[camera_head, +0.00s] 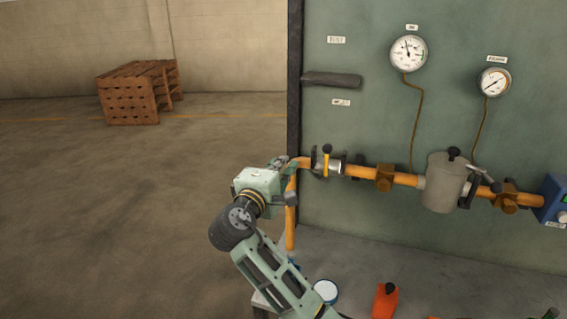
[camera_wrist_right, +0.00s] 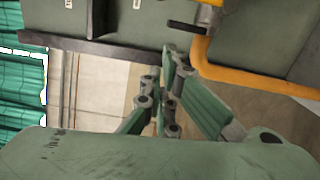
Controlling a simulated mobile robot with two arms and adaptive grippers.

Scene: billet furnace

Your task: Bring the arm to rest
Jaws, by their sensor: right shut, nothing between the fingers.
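My right arm (camera_head: 262,258) reaches up from the bottom of the head view. Its right gripper (camera_head: 283,163) is at the left end of the orange pipe (camera_head: 405,178), close to the pipe's downward bend. In the right wrist view the right gripper (camera_wrist_right: 168,60) has its fingers together with nothing between them. The orange pipe (camera_wrist_right: 245,76) passes just to the right of the fingertips there. I cannot tell whether they touch it. My left gripper is not in view.
A green panel (camera_head: 400,120) carries two gauges (camera_head: 408,53), valves and a grey canister (camera_head: 443,182) on the pipe. An orange bottle (camera_head: 385,301) and a white round lid (camera_head: 326,291) are below.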

